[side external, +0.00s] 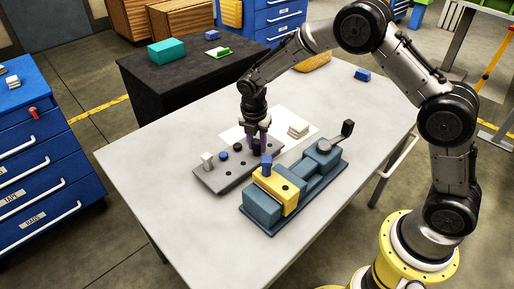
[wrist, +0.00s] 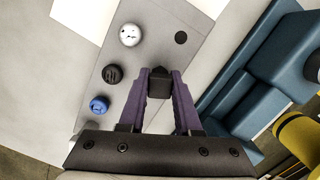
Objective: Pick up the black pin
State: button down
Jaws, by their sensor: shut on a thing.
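My gripper (side external: 258,146) is low over the grey pin plate (side external: 213,181), pointing down. In the wrist view its two purple fingers (wrist: 160,78) are shut on a black pin (wrist: 159,85), which sits between the fingertips. In the side view the dark pin shows under the fingers at the plate's right part; I cannot tell if it is still seated or slightly raised. Another black pin (wrist: 113,74) stands in the plate, apart from the fingers, between a white pin (wrist: 130,34) and a blue pin (wrist: 99,104).
A blue-grey vise (side external: 312,184) with a yellow block (side external: 268,188) stands close on the right; a blue peg (side external: 267,162) rises from the block. A light upright pin (side external: 207,160) is at the plate's left. White sheets lie behind. The table's front left is clear.

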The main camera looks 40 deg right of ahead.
aim_at(257, 140)
dwell(0.3)
jog(key=shift+r, duration=0.6)
notch_tip(257, 140, up, 2)
jog(key=shift+r, duration=0.1)
jog(key=s+r, duration=0.9)
jog(key=s, duration=0.5)
jog(key=shift+d+r, duration=0.3)
jog(key=shift+d, duration=0.1)
